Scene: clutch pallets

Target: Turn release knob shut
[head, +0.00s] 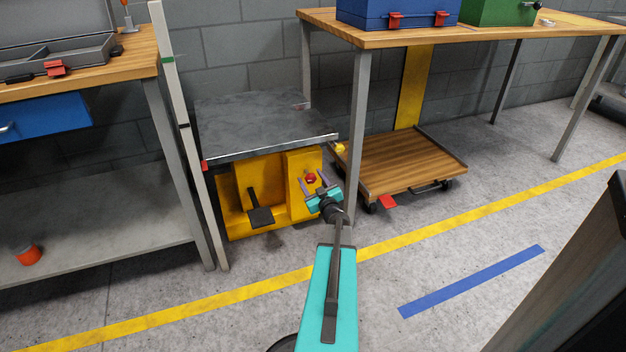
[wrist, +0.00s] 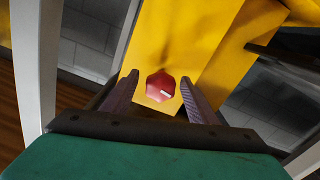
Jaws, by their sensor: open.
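The red release knob (head: 311,178) sits on the front of the yellow lift-table base (head: 266,185), below the dark grey top plate (head: 262,122). In the wrist view the knob (wrist: 161,85) is a red faceted shape with a small white mark on its lower right, on a yellow face. My gripper (head: 320,184) is open in front of the knob. In the wrist view its two fingers (wrist: 158,92) stand to the left and right of the knob, with gaps on both sides. Whether the fingertips reach the knob's depth I cannot tell.
A black foot pedal (head: 260,215) sticks out at the base's left. A table leg (head: 357,135) stands close to the right of my gripper. A wooden dolly (head: 400,162) is further right. The floor in front is clear.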

